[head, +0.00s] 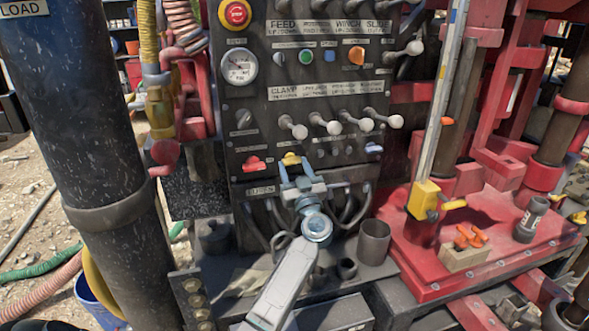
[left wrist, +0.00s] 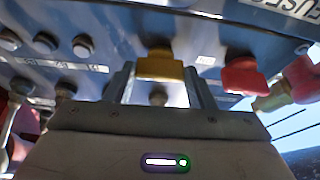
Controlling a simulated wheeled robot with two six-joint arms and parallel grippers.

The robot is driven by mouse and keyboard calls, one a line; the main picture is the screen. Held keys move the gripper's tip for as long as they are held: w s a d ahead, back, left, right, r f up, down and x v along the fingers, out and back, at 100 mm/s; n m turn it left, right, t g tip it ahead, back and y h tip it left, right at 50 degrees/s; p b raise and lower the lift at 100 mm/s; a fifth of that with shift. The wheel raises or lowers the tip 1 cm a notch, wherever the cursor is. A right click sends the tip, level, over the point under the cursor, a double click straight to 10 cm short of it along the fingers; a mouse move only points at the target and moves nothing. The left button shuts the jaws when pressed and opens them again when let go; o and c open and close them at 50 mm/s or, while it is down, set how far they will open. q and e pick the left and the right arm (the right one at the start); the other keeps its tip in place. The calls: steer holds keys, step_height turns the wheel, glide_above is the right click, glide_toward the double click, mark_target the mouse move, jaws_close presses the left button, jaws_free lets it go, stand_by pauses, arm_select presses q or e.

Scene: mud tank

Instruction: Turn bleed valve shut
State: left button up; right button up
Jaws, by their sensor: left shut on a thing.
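A yellow valve handle (head: 291,158) sits low on the dark control panel, to the right of a red valve handle (head: 255,163). A small label near them is too blurred to read surely. My left gripper (head: 297,172) reaches up from below and is shut on the yellow handle. In the left wrist view the yellow handle (left wrist: 160,66) is between the two fingers of my left gripper (left wrist: 159,84). The red handle (left wrist: 243,75) is just to the right, outside the fingers. The yellow handle's stem is partly hidden. My right gripper is not in view.
Several lever knobs (head: 325,122) stick out above the handles. Dark hoses (head: 352,208) hang below the panel. A dark cup (head: 374,240) stands on the shelf at right. A red platform (head: 440,262) and a thick black pipe (head: 80,110) flank the panel.

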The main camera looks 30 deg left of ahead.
arm_select(q)
steer(key=shift+n, duration=0.3)
steer(key=shift+w+d+r+n+g+y+p, duration=0.1)
steer(key=shift+n+g+y+p, duration=0.45)
steer(key=shift+n, duration=0.65)
steer(key=n+g, duration=0.2)
steer(key=n, duration=0.1)
steer(key=shift+w+n+y+p, duration=0.1)
steer(key=shift+n+y+p, duration=0.2)
steer(key=shift+n, duration=0.1)
steer(key=n+g, duration=0.1)
steer(key=n, duration=0.2)
steer(key=n+g, duration=0.1)
steer(key=n, duration=0.2)
steer(key=shift+w+d+g, duration=0.1)
steer(key=shift+d+g, duration=0.05)
steer(key=shift+g, duration=0.2)
steer(key=n+g, duration=0.1)
steer(key=n, duration=0.3)
steer(key=shift+r, duration=0.15)
steer(key=n+h, duration=0.1)
steer(key=n, duration=0.1)
steer(key=n+g+h, duration=0.1)
steer(key=n, duration=0.1)
steer(key=shift+r+g, duration=0.1)
steer(key=shift+g, duration=0.2)
steer(key=shift+n+b, duration=0.3)
steer(key=shift+n, duration=0.1)
steer(key=o, duration=1)
